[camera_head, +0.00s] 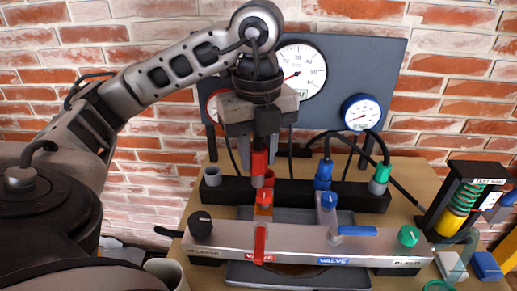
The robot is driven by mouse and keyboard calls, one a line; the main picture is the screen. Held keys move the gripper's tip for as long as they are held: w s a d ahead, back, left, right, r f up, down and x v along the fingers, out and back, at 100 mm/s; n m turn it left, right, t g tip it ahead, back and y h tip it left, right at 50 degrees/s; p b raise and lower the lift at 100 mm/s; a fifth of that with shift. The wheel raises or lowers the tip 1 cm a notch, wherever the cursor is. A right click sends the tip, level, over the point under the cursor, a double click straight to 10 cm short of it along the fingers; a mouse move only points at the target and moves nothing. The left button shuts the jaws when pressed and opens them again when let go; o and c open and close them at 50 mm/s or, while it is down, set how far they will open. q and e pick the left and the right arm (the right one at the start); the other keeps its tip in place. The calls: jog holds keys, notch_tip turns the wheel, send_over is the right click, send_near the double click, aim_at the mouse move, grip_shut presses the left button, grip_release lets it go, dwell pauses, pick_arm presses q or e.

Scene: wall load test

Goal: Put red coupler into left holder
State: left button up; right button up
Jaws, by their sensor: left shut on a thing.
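My left gripper (262,128) points down in front of the gauge panel and is shut on the red coupler (259,163). The coupler hangs upright below the fingers, over the black rack bar. A grey holder cup (212,175) stands empty-looking at the bar's left end, to the left of the coupler. The coupler's lower end is close to a reddish part behind the orange valve fitting (264,200); I cannot tell whether they touch. My right gripper is not in view.
A blue coupler (323,174) and a green coupler (379,178) with black hoses stand on the bar (292,192). A silver valve manifold (300,241) with knobs and levers lies in front. Gauges (361,112) hang behind. A spring test device (462,205) stands at right.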

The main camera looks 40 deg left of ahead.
pick_arm(q)
jog(key=shift+f, duration=0.3)
jog(key=shift+w+a+b, duration=0.1)
jog(key=shift+a+b, duration=0.35)
jog(key=shift+a, duration=0.1)
jog(key=w+a+b, duration=0.1)
jog(key=a, duration=0.7)
jog(key=shift+a+b, duration=0.35)
jog(key=shift+a, duration=0.05)
jog(key=shift+w, duration=0.15)
